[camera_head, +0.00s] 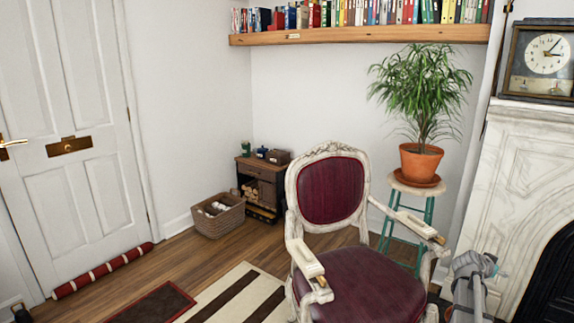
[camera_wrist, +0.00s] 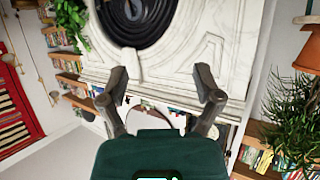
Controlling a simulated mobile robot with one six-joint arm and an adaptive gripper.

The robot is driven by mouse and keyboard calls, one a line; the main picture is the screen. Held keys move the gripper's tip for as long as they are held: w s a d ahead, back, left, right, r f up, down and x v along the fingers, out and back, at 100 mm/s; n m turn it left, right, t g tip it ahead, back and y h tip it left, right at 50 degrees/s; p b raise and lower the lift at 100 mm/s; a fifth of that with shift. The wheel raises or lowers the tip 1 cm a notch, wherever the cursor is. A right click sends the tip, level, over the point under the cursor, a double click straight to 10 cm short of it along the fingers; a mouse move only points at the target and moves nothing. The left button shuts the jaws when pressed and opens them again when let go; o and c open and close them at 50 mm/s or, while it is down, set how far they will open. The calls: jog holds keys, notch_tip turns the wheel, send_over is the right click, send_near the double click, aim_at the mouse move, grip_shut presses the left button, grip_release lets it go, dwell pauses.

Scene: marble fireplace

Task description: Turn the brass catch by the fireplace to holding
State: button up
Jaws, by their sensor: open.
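The white marble fireplace (camera_head: 495,165) stands at the right of the head view, its dark arched opening (camera_head: 552,285) cut by the frame edge. In the wrist view the scene looks upside down, and the marble (camera_wrist: 150,65) with the round black opening (camera_wrist: 138,18) lies beyond my gripper (camera_wrist: 162,86). My gripper is open, its two dark fingers spread with nothing between them. I cannot make out the brass catch for certain in either view. A small gold-coloured piece (camera_wrist: 54,97) hangs on a cord at the left of the wrist view; I cannot tell what it is.
A red-seated armchair (camera_head: 352,285) stands in front of the fireplace side. A potted plant (camera_head: 421,162) stands on a green-legged stool (camera_head: 430,200). A clock (camera_head: 540,60) is on the mantel. A basket (camera_head: 218,222) and striped rug (camera_head: 240,300) lie left; bare floor (camera_head: 175,255) shows there.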

jog(key=s+a+f+n+g+y+b, duration=0.1)
jog(key=a+f+n+y+b, duration=0.45)
jog(key=a, duration=0.95)
jog(key=a+f+n+y, duration=0.1)
jog(key=a+f+y, duration=0.1)
jog(key=a+f, duration=1.05)
jog(key=s+a+f+n+g+y+b, duration=0.15)
jog(key=s+a+n, duration=0.3)
jog(key=a, duration=0.85)
jog(key=s+a+f+n+g+y+b, duration=0.1)
jog(key=s+a+n+g+y+b, duration=0.15)
jog(key=s+a, duration=0.7)
jog(key=w+a+r+p, duration=0.1)
jog(key=a+r+p, duration=0.1)
jog(key=r+p, duration=1.4)
jog(key=w+a+r+p, duration=0.2)
jog(key=r+p, duration=1.5)
jog(key=shift+w+t+y, duration=0.15)
jog(key=shift+t+y, duration=0.25)
jog(key=shift+y, duration=0.05)
jog(key=shift+n, duration=0.25)
